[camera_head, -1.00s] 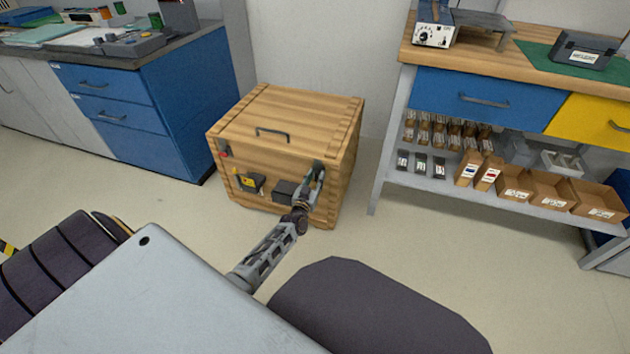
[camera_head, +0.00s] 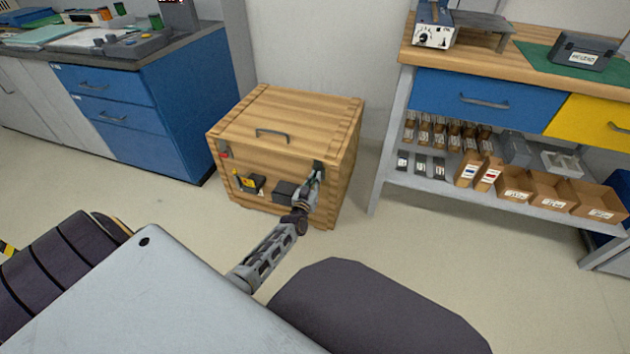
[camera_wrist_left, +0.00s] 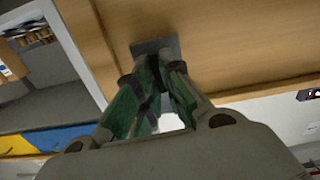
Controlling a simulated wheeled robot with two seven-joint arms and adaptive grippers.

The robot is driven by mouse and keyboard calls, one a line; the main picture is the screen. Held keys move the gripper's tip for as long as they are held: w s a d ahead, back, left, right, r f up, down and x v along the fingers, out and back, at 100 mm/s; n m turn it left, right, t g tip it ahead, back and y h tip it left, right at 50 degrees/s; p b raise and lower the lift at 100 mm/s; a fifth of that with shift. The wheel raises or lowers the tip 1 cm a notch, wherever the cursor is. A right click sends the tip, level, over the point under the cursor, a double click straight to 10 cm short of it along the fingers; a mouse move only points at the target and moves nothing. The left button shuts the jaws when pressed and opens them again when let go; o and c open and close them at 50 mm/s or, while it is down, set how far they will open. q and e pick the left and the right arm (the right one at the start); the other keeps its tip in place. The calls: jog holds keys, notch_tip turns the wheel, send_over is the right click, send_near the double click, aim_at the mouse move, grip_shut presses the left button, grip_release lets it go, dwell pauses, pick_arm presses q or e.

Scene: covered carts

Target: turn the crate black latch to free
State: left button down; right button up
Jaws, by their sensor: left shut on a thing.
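The wooden crate (camera_head: 262,150) stands on the floor with its lid down. Its black latch (camera_head: 318,166) shows as a dark plate at the upper right of the crate's front face. My left gripper (camera_head: 315,184) is at this latch, shut on it. In the left wrist view, the latch plate (camera_wrist_left: 153,46) lies on the wood just beyond the green-padded fingers of the left gripper (camera_wrist_left: 152,72). The fingers hide most of the latch's turning part, so its angle is unclear. My right gripper is not in view.
The crate front also has a red piece (camera_head: 225,155) at the upper left and dark boxes (camera_head: 284,191) lower down. A blue cabinet (camera_head: 165,110) stands left and a workbench (camera_head: 408,58) right.

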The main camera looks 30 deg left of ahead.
pick_arm(q)
jog(key=shift+a+f+n+b, duration=0.1)
jog(key=shift+a+n+b, duration=0.1)
jog(key=shift+n, duration=3.6)
jog(key=shift+a+f+n+b, duration=0.1)
jog(key=shift+n+b, duration=0.05)
jog(key=shift+n, duration=3.65)
jog(key=c, duration=1.6)
grip_release()
jog(key=shift+o, duration=0.2)
jog(key=shift+d, duration=0.1)
jog(key=shift+s, duration=0.25)
jog(key=v, duration=1.1)
jog(key=shift+s, duration=0.25)
